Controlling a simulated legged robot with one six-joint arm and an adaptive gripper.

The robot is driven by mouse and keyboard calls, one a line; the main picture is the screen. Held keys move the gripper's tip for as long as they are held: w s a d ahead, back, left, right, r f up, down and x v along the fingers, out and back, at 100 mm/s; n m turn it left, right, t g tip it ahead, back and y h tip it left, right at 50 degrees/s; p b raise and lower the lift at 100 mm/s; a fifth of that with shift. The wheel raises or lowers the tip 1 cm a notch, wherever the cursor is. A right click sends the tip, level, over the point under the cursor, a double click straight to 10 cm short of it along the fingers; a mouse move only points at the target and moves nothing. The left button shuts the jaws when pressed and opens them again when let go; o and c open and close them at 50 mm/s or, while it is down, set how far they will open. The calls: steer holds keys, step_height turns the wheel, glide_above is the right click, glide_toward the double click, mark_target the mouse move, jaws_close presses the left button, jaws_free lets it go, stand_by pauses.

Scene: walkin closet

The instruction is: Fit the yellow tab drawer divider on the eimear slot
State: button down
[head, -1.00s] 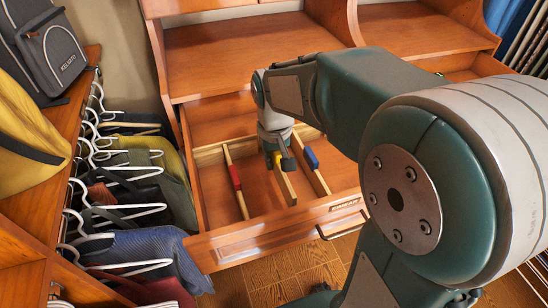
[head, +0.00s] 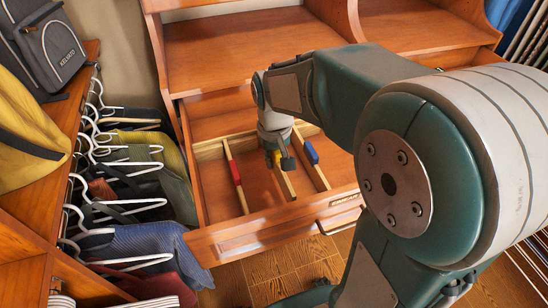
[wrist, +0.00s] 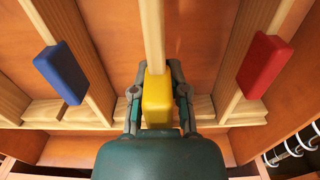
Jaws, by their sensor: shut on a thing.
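The yellow tab divider is a pale wooden strip with a yellow tab (head: 277,158), inside the open drawer (head: 232,240). It lies between the red tab divider (head: 234,172) and the blue tab divider (head: 311,152). My gripper (head: 280,161) is shut on the yellow tab. In the wrist view, my gripper's (wrist: 159,98) two fingers press the sides of the yellow tab (wrist: 157,90). The slotted wooden rail (wrist: 70,113) runs behind the fingers. The gripper hides where the divider meets it, so I cannot tell whether it is seated. A small label (head: 346,199) is on the drawer front, hard to read.
Clothes on white hangers (head: 100,170) hang close to the drawer's left side. A shelf (head: 250,55) stands above the drawer at the back. A grey bag (head: 48,52) sits at upper left. Bare drawer floor shows between the dividers.

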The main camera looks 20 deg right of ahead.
mark_target(274, 170)
steer(key=shift+f, duration=2)
stand_by(0.4)
steer(key=c, duration=0.5)
jaws_free()
steer(key=shift+c, duration=0.2)
steer(key=shift+r, duration=0.15)
step_height(274, 170, up, 12)
steer(key=shift+f, duration=0.15)
